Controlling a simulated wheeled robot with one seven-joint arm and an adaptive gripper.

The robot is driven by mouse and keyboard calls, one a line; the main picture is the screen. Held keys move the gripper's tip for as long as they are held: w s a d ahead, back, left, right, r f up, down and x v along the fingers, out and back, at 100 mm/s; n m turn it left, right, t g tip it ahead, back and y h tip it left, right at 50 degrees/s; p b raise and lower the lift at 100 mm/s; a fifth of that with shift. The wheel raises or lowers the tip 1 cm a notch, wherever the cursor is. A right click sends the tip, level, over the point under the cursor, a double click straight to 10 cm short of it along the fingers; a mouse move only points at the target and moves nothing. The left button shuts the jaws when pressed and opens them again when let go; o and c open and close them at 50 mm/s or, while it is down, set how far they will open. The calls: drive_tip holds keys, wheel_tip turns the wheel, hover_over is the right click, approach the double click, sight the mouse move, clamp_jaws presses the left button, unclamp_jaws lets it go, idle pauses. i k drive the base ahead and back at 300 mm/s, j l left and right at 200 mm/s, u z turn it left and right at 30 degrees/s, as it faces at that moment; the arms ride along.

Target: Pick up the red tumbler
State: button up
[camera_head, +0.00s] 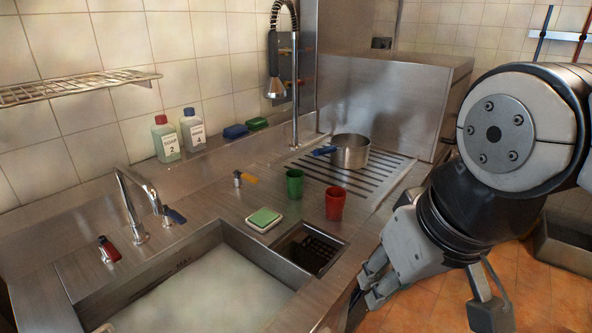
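The red tumbler (335,204) stands upright on the steel counter, close to the front edge. It is right of a green tumbler (294,183), with a small gap between them. My gripper (425,307) hangs in front of the counter, to the right of the red tumbler and lower in the picture. Its fingers are spread apart, with nothing seen between them. It does not touch the tumbler.
A small sunken basket (312,250) and a sponge on a dish (264,219) lie in front of the tumblers. A pot (350,151) stands on the ribbed drainboard behind. A water-filled sink (205,295) with a tap (130,195) is at left.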

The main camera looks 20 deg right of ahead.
sight(335, 204)
drive_tip(key=z, duration=0.25)
drive_tip(key=i+l+u, duration=0.1)
drive_tip(key=u, duration=0.35)
drive_tip(key=l+u, duration=0.25)
drive_tip(key=u, duration=0.25)
drive_tip(key=l+u, duration=0.5)
drive_tip(key=l, duration=1.5)
